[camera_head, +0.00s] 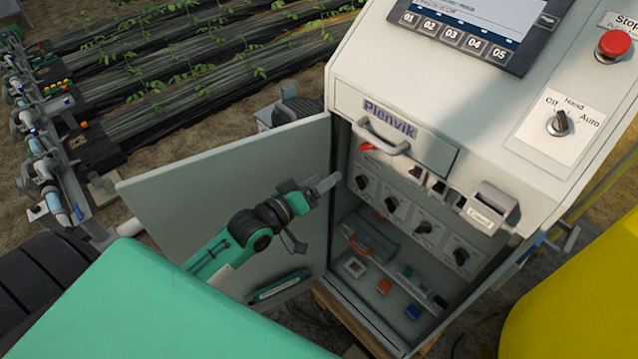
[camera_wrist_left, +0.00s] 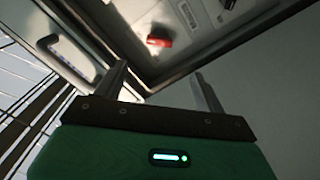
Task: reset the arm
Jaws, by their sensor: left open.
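My left arm comes in from the left in the head view, in front of the open cabinet door (camera_head: 230,170). My left gripper (camera_head: 312,212) is at the cabinet's left opening edge, open with nothing between its fingers. In the left wrist view its two fingers (camera_wrist_left: 162,85) stand apart, and a red switch handle (camera_wrist_left: 159,42) shows beyond them inside the cabinet. The same red handle (camera_head: 371,146) is at the upper left of the inner panel in the head view. My right gripper is not in view.
The cabinet (camera_head: 440,135) holds a row of dark rotary knobs (camera_head: 391,205) and a lower shelf of small parts. A grey pull handle (camera_head: 383,138) juts from its front. A red stop button (camera_head: 613,43) and selector switch (camera_head: 558,123) sit on top. Crop rows lie behind.

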